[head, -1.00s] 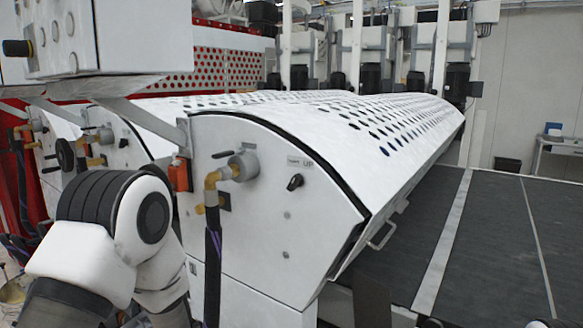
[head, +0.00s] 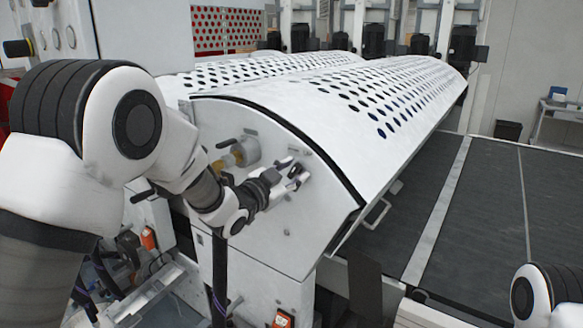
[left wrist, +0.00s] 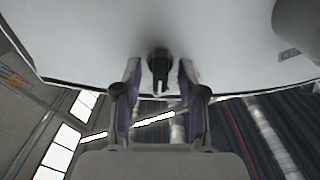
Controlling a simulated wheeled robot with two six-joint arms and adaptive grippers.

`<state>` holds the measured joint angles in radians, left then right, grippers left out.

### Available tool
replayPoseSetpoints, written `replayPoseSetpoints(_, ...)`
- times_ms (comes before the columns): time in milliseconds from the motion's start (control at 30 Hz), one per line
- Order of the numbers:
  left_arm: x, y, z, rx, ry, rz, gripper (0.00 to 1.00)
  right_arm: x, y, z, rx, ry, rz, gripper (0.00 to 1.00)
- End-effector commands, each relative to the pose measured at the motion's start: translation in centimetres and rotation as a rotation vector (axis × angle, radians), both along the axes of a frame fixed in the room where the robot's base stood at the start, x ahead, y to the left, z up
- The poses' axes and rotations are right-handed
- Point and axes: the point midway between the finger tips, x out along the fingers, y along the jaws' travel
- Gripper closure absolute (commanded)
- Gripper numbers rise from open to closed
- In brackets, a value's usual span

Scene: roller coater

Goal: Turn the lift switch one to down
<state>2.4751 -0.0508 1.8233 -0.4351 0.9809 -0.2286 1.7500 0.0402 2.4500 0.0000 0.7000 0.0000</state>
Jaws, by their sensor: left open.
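The lift switch is a small black rotary knob (left wrist: 158,68) on the white end panel (head: 285,232) of the perforated cover. In the left wrist view it stands between the two fingertips of my left gripper (head: 296,172), with its pointer toward the bottom of the picture. The fingers are spread on either side of it with a gap showing, and they look apart from it. In the head view my gripper covers most of the knob, and I cannot read the label beside it. My right gripper is out of view.
A grey round fitting with a brass elbow (head: 228,160) sits left of my left gripper on the same panel. A handle (head: 377,214) sticks out at the cover's lower edge. A dark flat conveyor (head: 500,240) lies clear on the right.

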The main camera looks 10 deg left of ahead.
Motion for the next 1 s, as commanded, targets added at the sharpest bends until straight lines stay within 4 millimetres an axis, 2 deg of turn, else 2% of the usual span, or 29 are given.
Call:
replayPoseSetpoints(133, -0.01, 0.02, -0.08, 0.0, 0.0, 0.0, 0.59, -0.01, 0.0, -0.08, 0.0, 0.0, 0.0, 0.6)
replayPoseSetpoints(233, -0.02, 0.02, -0.08, -0.001, 0.0, 0.0, 0.95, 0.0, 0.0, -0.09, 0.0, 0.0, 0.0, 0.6)
replayPoseSetpoints(267, -0.03, 0.03, -0.07, -0.001, 0.0, 0.0, 1.0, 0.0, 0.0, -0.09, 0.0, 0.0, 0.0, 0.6)
replayPoseSetpoints(667, -0.04, 0.03, -0.03, -0.02, 0.008, 0.001, 1.0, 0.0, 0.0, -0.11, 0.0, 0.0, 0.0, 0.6)
replayPoseSetpoints(1000, -0.03, 0.07, 0.01, -0.171, 0.069, 0.0, 1.0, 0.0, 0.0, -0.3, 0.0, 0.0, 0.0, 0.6)
